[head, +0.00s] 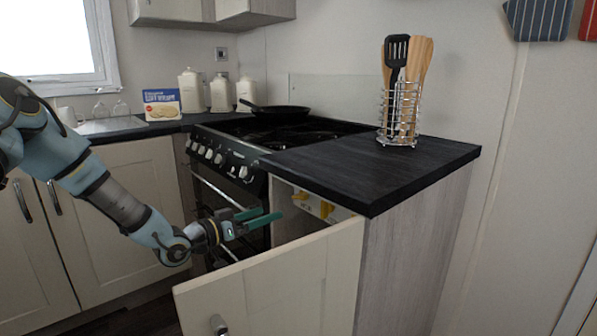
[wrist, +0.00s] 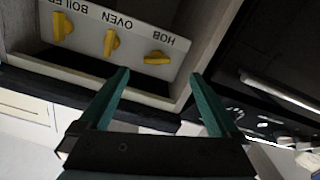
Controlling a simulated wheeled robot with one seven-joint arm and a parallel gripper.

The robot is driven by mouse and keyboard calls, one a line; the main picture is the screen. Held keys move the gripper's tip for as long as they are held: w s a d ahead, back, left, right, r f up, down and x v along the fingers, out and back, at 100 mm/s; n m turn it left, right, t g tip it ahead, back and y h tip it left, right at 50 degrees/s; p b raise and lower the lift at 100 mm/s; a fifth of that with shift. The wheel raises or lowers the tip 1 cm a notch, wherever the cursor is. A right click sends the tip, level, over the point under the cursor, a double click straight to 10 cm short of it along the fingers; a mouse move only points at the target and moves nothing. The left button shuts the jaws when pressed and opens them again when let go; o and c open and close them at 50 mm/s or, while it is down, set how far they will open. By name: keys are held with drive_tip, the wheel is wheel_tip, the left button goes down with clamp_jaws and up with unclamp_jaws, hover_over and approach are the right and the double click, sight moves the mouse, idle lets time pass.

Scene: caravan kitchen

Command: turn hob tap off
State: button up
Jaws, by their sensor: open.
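The hob tap (wrist: 157,58) is a yellow handle under the HOB label on a pale panel (wrist: 85,35), which appears upside down in the wrist view. Its handle lies across the picture, while the oven tap (wrist: 111,43) beside it points more up and down. My gripper (wrist: 160,76) is open with nothing between its green fingers; the hob tap shows between and beyond the fingertips, apart from them. In the head view my gripper (head: 268,214) is just outside the open cupboard. Yellow handles (head: 326,208) show inside, their labels unreadable there.
The open cupboard door (head: 285,285) stands in front of the taps, below and right of my gripper. The cooker (head: 225,160) is to the left. The dark worktop (head: 375,170) overhangs the cupboard. The boiler tap (wrist: 62,27) is at the panel's far end.

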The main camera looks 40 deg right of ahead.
sight(297, 198)
drive_tip(key=shift+n, duration=0.5)
drive_tip(key=d, duration=0.3)
drive_tip(key=d+r, duration=0.1)
drive_tip(key=d, duration=0.3)
drive_tip(key=d+p, duration=0.1)
drive_tip(key=d, duration=0.3)
drive_tip(key=shift+s+r, duration=0.2)
drive_tip(key=shift+s, duration=0.15)
